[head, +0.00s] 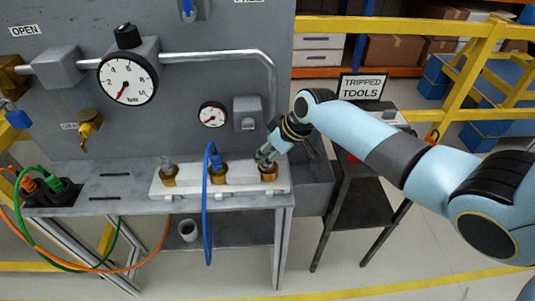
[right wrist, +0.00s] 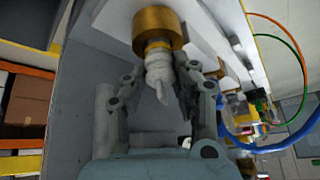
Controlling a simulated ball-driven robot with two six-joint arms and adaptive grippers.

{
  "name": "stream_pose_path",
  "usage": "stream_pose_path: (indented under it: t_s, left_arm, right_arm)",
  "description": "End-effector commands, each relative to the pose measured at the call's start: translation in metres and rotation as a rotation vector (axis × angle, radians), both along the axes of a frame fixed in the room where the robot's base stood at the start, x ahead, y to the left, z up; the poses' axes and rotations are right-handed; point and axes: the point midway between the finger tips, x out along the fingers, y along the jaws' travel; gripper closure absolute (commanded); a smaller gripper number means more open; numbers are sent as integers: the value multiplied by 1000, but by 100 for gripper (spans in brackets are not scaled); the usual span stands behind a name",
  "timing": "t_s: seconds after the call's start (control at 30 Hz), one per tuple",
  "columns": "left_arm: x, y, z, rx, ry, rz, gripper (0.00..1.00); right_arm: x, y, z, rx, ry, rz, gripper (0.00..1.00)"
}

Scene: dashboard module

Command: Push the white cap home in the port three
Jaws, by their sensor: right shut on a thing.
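The white manifold block (head: 228,190) on the bench carries three brass ports. The rightmost port (head: 268,173), taken as port three, has my right gripper (head: 266,157) at its top. In the right wrist view, the white cap (right wrist: 158,70) points into the brass port (right wrist: 158,32), with a yellowish band showing between them. The fingers of my right gripper (right wrist: 160,88) are on either side of the cap, shut on it. How deep the cap sits is hard to tell. My left gripper is not in view.
The middle port (head: 217,172) holds a blue hose (head: 208,215) that loops down over the bench edge. The grey panel with gauges (head: 127,82) stands behind. A side table with a sign (head: 362,87) stands right.

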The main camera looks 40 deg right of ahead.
Motion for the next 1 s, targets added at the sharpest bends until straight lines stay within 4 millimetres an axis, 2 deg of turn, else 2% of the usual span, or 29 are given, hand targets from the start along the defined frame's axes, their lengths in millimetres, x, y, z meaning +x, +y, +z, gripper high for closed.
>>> stream_pose_path:
  t_s: [0.37, 0.4, 0.6, 0.87, 1.0]
  left_arm:
    - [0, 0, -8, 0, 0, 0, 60]
    - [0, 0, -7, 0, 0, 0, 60]
    - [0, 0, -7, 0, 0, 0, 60]
    - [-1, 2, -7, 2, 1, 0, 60]
    - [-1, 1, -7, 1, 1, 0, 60]
  right_arm:
    - [0, 0, -10, 0, 0, 0, 100]
    - [0, 0, -10, 0, 0, 0, 70]
    - [0, 0, -9, 0, 0, 0, 47]
    - [-1, 0, -9, 0, 1, 0, 47]
    - [-6, -4, 1, -2, -1, 0, 47]
